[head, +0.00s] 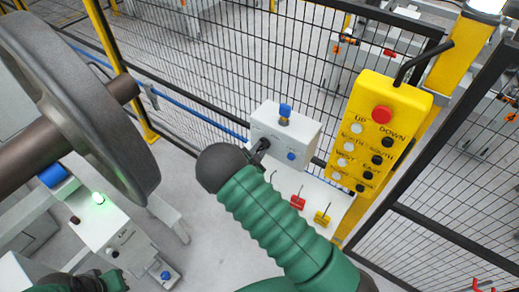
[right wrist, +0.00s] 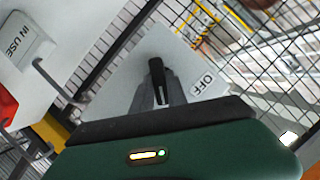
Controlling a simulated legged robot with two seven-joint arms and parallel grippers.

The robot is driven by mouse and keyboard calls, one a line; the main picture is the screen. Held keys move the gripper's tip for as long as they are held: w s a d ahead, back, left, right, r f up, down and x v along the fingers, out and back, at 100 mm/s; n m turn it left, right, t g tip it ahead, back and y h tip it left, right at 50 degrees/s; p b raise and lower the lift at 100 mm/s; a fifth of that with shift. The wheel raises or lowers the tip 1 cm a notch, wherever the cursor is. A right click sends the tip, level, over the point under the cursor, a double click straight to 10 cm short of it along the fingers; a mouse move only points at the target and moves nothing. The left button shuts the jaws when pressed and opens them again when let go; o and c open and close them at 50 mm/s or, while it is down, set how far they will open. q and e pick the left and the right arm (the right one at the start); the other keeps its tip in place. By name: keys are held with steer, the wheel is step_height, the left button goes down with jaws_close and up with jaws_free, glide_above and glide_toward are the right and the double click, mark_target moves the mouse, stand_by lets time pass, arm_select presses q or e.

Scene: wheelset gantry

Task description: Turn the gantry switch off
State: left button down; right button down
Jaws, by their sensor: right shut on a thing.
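The gantry switch is a black handle (right wrist: 156,70) on the face of a light grey box (right wrist: 185,75), with the word OFF beside it in the right wrist view. In the head view the grey box (head: 294,132) has a blue knob on top and a blue button on its face. My right gripper (head: 261,148) is at the left part of that face, and its dark wrist hides some of it. In the right wrist view its fingers (right wrist: 161,95) are shut on the handle. My left gripper (head: 88,284) shows only partly at the bottom left; its fingers are unclear.
A yellow pendant (head: 378,130) with a red button hangs to the right of the box. Red (head: 298,202) and yellow (head: 322,218) tags hang below it. Black mesh fencing stands behind. A large grey wheel (head: 75,100) fills the left side.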

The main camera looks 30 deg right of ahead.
steer(key=n+g, duration=0.1)
steer(key=n+g+p, duration=0.1)
steer(key=n, duration=0.1)
steer(key=shift+w+a+n+g, duration=0.15)
steer(key=shift+n+g, duration=0.15)
steer(key=shift+f+n+g+h, duration=0.2)
steer(key=shift+n+g+h, duration=0.5)
steer(key=shift+n, duration=0.5)
steer(key=shift+w+a+f+n+g+h+b, duration=0.1)
steer(key=shift+n+g+h+b, duration=0.2)
steer(key=shift+n+g+b, duration=0.7)
steer(key=shift+w+n+g+h+b, duration=0.1)
steer(key=shift+n+g+h+b, duration=0.3)
steer(key=shift+n+b, duration=0.75)
steer(key=shift+n, duration=0.35)
steer(key=c, duration=1.6)
jaws_free()
steer(key=shift+o, duration=1.4)
steer(key=shift+w, duration=0.1)
